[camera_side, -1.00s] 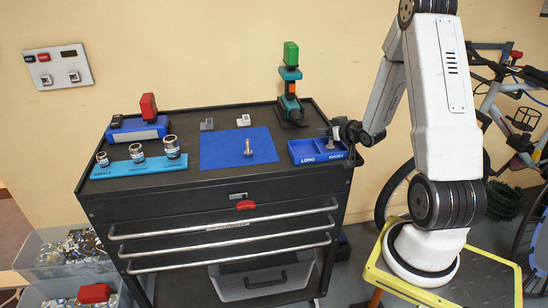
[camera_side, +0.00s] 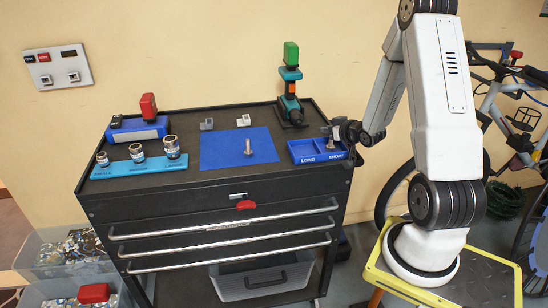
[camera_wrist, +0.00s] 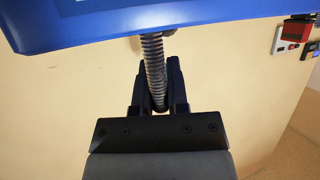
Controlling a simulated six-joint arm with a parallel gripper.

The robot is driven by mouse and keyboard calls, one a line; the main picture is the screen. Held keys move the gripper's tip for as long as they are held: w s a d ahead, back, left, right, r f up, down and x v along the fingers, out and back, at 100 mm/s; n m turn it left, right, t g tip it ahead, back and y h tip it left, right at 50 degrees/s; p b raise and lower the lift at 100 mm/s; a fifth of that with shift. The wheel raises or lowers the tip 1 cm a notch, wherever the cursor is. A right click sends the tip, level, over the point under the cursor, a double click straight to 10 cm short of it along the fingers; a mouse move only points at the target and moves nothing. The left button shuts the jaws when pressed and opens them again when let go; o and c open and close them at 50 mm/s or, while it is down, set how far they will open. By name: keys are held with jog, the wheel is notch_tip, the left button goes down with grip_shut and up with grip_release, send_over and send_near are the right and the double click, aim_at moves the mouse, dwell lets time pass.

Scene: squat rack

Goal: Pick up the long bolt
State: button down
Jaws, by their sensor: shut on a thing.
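A metal bolt (camera_side: 331,144) stands upright at the SHORT side of the blue two-part tray (camera_side: 304,159). My gripper (camera_side: 335,131) is at its upper part, coming from the right. In the wrist view the fingers (camera_wrist: 159,92) are shut on the threaded shank of this bolt (camera_wrist: 153,58), whose far end meets the blue surface (camera_wrist: 60,30). Another bolt (camera_side: 248,148) stands upright on the blue mat (camera_side: 220,155), well left of my gripper. I cannot tell for sure which bolt is longer. The LONG side of the tray looks empty.
A blue rack with several sockets (camera_side: 138,168) and a blue box with a red part (camera_side: 137,132) are on the left of the black cart top (camera_side: 220,116). A teal and green tool (camera_side: 290,90) stands behind the tray. Small grey blocks (camera_side: 207,125) lie behind the mat.

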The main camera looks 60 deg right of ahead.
jog(key=shift+r, duration=0.1)
notch_tip(320, 180, up, 10)
dwell(0.9)
dwell(0.5)
